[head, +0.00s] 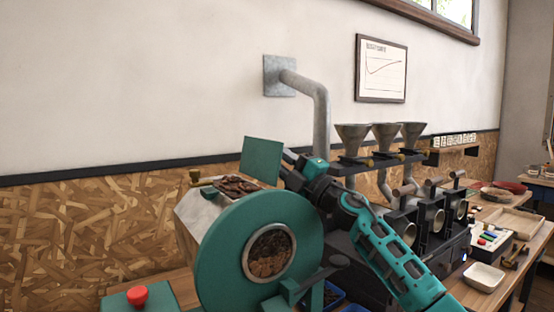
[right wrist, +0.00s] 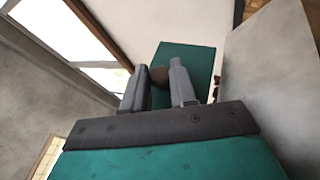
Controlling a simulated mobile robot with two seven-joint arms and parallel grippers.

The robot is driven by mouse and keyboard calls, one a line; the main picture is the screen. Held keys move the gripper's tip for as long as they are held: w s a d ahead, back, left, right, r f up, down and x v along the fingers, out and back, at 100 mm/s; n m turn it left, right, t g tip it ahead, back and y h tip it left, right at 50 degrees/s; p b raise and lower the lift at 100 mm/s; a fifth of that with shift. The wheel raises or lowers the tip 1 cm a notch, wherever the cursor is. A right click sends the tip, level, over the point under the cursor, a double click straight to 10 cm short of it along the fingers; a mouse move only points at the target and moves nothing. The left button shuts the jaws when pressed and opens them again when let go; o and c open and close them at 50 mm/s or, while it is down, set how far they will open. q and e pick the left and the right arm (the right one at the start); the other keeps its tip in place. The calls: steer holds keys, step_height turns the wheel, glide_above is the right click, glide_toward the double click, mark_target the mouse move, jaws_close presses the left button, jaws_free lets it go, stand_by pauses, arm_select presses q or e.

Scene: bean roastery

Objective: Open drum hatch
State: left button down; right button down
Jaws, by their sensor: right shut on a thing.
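The roaster drum has a teal round front (head: 215,258) with a round window (head: 269,253) showing brown beans. Its hatch (head: 262,160), a flat teal panel, stands raised above the drum top, and brown beans (head: 238,185) show below it. My right gripper (head: 287,155) reaches in from the right, at the panel's right side. In the right wrist view, my right gripper (right wrist: 158,85) is shut on a dark round knob (right wrist: 159,75) in front of the teal hatch panel (right wrist: 195,62). My left gripper is not in view.
A red button (head: 137,295) sits on a teal box at the lower left. A grey exhaust pipe (head: 321,120) runs down from the wall behind. Metal funnels (head: 386,135) and small sample roasters (head: 432,215) stand to the right, near a white dish (head: 484,277).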

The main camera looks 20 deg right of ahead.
steer(key=c, duration=0.9)
jaws_free()
steer(key=shift+c, duration=0.2)
step_height(320, 180, up, 20)
steer(key=p, duration=0.3)
